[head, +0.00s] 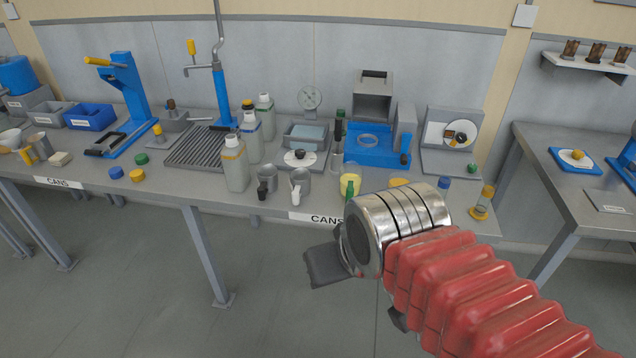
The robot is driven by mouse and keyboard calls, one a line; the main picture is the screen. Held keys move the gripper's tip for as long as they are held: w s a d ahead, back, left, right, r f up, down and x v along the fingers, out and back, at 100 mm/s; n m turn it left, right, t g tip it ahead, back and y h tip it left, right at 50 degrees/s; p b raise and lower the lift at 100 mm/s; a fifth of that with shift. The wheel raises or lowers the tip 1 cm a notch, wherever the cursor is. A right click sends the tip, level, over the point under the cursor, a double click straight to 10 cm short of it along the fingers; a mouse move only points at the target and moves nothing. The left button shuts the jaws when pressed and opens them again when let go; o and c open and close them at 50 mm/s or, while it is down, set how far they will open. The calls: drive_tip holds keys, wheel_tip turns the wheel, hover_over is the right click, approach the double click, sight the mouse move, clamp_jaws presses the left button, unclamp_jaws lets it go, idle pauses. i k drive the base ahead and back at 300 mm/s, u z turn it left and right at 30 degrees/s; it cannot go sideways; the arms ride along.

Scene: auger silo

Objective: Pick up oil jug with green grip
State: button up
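The jug with the green grip (349,191) stands upright near the front edge of the bench, to the right of two similar metal jugs. Its top looks yellow and its green grip faces the front. My wrist hides part of the area just right of it. My gripper (358,292) is in front of the bench and below the jug in the picture, apart from it. Its dark fingers are spread, with floor showing between them, and I see nothing held.
A jug with a black grip (266,178) and one with a white grip (299,183) stand to the left. A blue tray (372,158) lies behind the green-grip jug.

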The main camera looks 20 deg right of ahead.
sight(351, 174)
drive_tip(key=u, duration=0.55)
drive_tip(key=i, duration=0.85)
drive_tip(key=u, duration=0.45)
